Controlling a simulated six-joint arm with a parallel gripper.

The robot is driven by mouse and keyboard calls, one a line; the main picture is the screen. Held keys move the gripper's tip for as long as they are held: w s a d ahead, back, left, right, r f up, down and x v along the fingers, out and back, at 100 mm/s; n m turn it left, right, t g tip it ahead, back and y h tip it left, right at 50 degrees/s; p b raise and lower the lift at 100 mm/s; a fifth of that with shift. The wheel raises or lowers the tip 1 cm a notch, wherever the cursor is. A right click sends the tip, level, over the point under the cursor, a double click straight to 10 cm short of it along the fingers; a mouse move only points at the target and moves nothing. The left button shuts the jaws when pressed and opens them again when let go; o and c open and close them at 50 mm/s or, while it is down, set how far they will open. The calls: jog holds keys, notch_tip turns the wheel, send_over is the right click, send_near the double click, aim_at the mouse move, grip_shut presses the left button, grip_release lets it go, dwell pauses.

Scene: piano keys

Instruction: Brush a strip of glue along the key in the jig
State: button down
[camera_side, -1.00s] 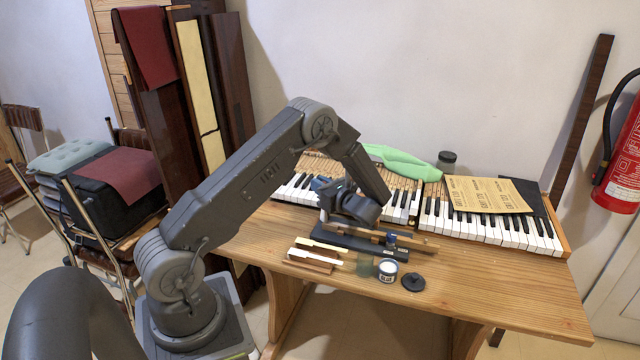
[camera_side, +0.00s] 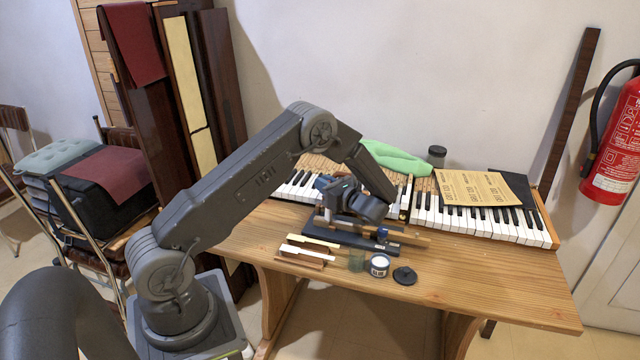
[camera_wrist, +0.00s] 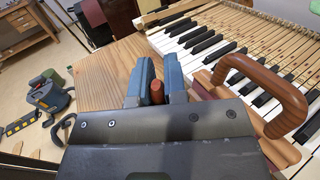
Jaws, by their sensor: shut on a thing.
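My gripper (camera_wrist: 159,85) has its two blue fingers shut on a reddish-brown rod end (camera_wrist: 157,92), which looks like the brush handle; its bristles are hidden. In the side view my gripper (camera_side: 328,198) is over the left part of the dark jig (camera_side: 350,240). A pale wooden key (camera_side: 408,238) lies along the jig, with a small blue clamp part (camera_side: 382,232) near its right end. My wrist hides part of the key, and I cannot tell whether bristles touch it or glue is on it. The open glue jar (camera_side: 377,270) stands in front of the jig.
A black lid (camera_side: 404,276) lies right of the jar, and a greenish glass (camera_side: 356,260) stands left of it. Pale key strips (camera_side: 303,252) lie at front left. Keyboards (camera_side: 480,222) with a paper sheet (camera_side: 475,188) and green cloth (camera_side: 395,160) are behind. The table's right front is clear.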

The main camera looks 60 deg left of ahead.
jog(key=shift+w+d, duration=3.6)
jog(key=shift+d, duration=0.1)
jog(key=s+a, duration=1)
jog(key=shift+a, duration=0.1)
jog(key=shift+r, duration=3)
notch_tip(320, 180, up, 3)
jog(key=shift+f, duration=0.1)
